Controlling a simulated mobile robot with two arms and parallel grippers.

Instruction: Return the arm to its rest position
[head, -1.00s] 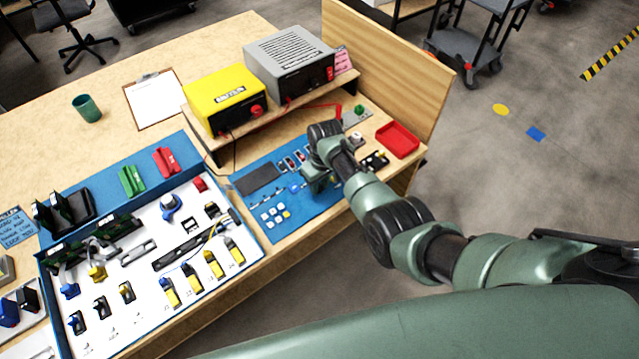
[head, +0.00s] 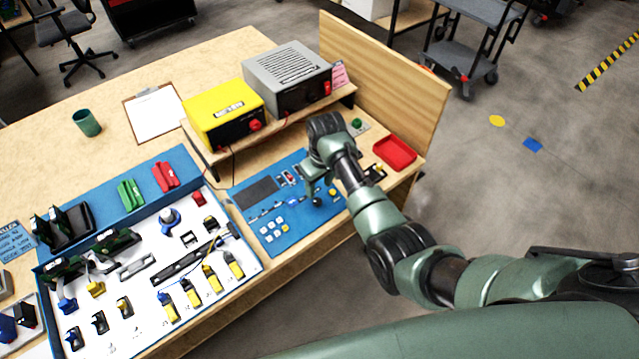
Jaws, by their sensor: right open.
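My right arm (head: 375,220) reaches in from the right over the workbench. Its gripper (head: 316,198) is open, points down and hangs over the blue mat (head: 285,241) in front of the shelf. No object shows between its fingers, though the wrist hides part of the mat behind it. My left arm and gripper are not in view.
A yellow meter (head: 225,112) and a grey power unit (head: 287,78) stand on the shelf behind the gripper. A red tray (head: 394,153) lies right of the wrist, before a wooden side panel (head: 385,75). A white assembly board (head: 140,315) with several parts lies left.

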